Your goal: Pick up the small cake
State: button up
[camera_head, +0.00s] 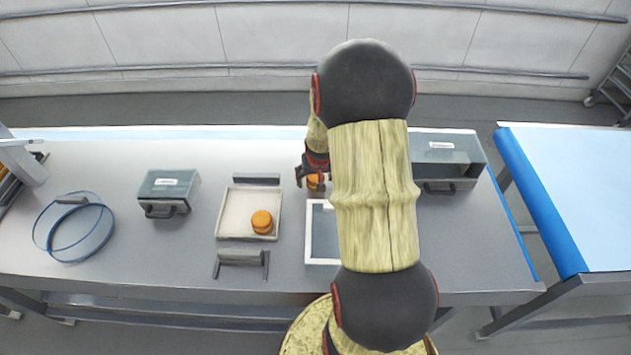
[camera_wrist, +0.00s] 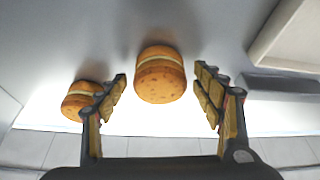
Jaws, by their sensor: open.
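A small round cake, orange-brown with a pale filling band (camera_wrist: 160,75), stands on the table between my open fingertips in the wrist view, with a gap on each side. It shows partly under my gripper in the head view (camera_head: 316,183). My gripper (camera_head: 313,177) points down at the table behind the white-framed tray; its fingers show in the wrist view (camera_wrist: 161,82). A second similar cake (camera_wrist: 78,103) stands just outside the left finger in the wrist view, partly covered by it. A third cake (camera_head: 262,221) sits in a pale tray (camera_head: 232,212).
A white-framed tray (camera_head: 322,261) lies in front of my gripper, partly hidden by my arm. Grey boxes with handles stand at left (camera_head: 168,192) and right (camera_head: 445,160). A blue hoop (camera_head: 75,228) lies far left. A grey block (camera_head: 256,179) lies behind the pale tray.

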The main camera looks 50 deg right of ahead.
jog(key=c, duration=0.3)
jog(key=c, duration=0.5)
jog(key=shift+c, duration=0.4)
jog(key=shift+r, duration=0.15)
